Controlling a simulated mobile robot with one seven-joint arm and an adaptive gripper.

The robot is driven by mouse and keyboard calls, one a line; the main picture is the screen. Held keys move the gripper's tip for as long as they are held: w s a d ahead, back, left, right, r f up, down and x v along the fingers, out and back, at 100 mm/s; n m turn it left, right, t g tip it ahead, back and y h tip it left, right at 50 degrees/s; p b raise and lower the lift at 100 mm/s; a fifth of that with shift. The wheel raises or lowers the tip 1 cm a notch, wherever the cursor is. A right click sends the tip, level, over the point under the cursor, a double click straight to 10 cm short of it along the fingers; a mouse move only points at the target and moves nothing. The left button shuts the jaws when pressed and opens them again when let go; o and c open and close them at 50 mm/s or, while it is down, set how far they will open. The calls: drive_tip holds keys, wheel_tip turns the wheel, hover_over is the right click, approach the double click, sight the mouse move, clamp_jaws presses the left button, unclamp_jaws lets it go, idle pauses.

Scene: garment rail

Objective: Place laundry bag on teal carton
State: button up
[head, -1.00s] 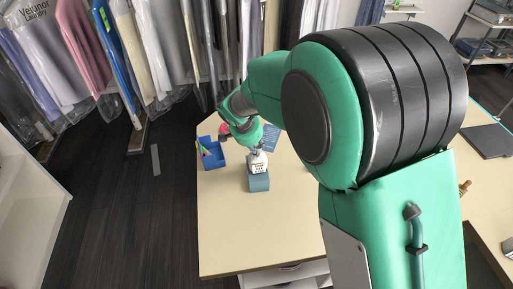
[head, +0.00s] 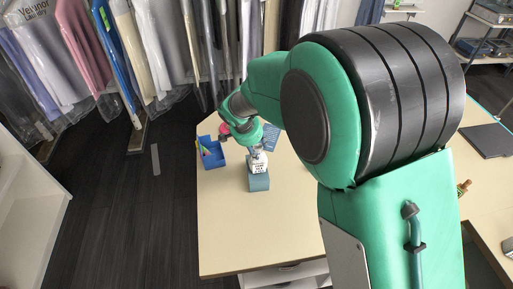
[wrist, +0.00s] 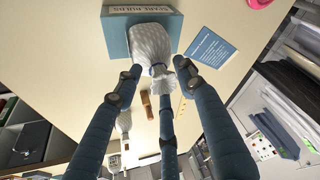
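The laundry bag (head: 259,163) is small and white with dark marks on its side. It sits on top of the teal carton (head: 259,183) on the table. In the wrist view the bag (wrist: 150,43) shows whitish and textured, with a gathered neck toward my fingers, in front of the carton (wrist: 113,40) with its printed label. My gripper (wrist: 160,72) has its blue-grey fingers spread apart at the neck end of the bag. Whether a fingertip touches the bag is unclear. In the head view my gripper (head: 257,150) is just above the bag, its fingers small.
A blue bin (head: 211,155) with pens stands left of the carton. A pink round item (head: 224,128) and a blue printed sheet (head: 271,136) lie behind. The table's front (head: 250,235) is clear. Bagged garments hang at the back left.

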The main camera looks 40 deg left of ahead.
drive_tip(key=shift+r, duration=0.2)
drive_tip(key=v, duration=1.1)
drive_tip(key=shift+s+r, duration=0.2)
drive_tip(key=shift+r, duration=0.15)
drive_tip(key=shift+d, duration=0.1)
idle(0.3)
